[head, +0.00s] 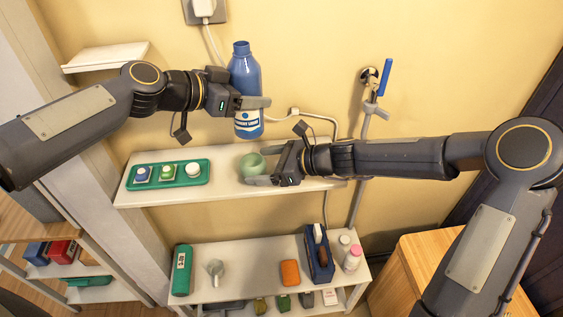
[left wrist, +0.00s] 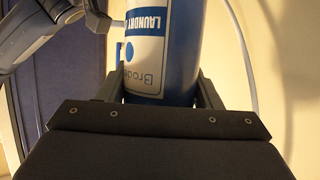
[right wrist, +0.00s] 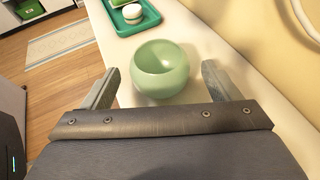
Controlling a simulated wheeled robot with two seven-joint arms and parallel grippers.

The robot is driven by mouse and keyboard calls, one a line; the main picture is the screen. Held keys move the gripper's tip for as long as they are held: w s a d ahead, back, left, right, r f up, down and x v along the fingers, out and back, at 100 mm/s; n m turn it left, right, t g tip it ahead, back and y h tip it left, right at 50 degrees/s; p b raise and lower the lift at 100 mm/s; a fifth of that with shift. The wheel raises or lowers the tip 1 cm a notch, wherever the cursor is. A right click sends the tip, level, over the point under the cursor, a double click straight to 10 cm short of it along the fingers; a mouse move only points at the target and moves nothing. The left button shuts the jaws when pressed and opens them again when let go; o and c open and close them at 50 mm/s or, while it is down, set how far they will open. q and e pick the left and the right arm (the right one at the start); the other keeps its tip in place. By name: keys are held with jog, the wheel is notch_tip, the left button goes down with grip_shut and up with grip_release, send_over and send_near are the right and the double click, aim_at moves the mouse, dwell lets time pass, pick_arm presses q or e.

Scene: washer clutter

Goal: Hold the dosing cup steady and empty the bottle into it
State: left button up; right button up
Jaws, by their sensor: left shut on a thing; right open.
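The blue laundry bottle (head: 244,82) is upright in the head view, above the upper shelf. My left gripper (head: 250,103) is shut on it, and its white and blue label shows between the fingers in the left wrist view (left wrist: 146,60). The dosing cup is a round pale green cup (head: 252,164) standing on the shelf, below the bottle. My right gripper (head: 262,165) is open with its fingers on either side of the cup. In the right wrist view the cup (right wrist: 160,70) sits between the spread fingertips, with gaps at both sides, and its inside looks empty.
A green tray (head: 207,180) with several small items stands on the upper shelf (head: 225,196), left of the cup. A lower shelf holds a green box (head: 182,270), an orange item (head: 290,273) and a blue caddy (head: 320,255). A cable and a hose run along the wall.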

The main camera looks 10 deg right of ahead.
aim_at(232, 169)
jog(key=x, duration=0.5)
jog(key=c, duration=1.1)
jog(key=shift+o, duration=0.2)
jog(key=o, duration=1)
jog(key=shift+c, duration=0.2)
jog(key=c, duration=1)
jog(key=shift+o, duration=0.2)
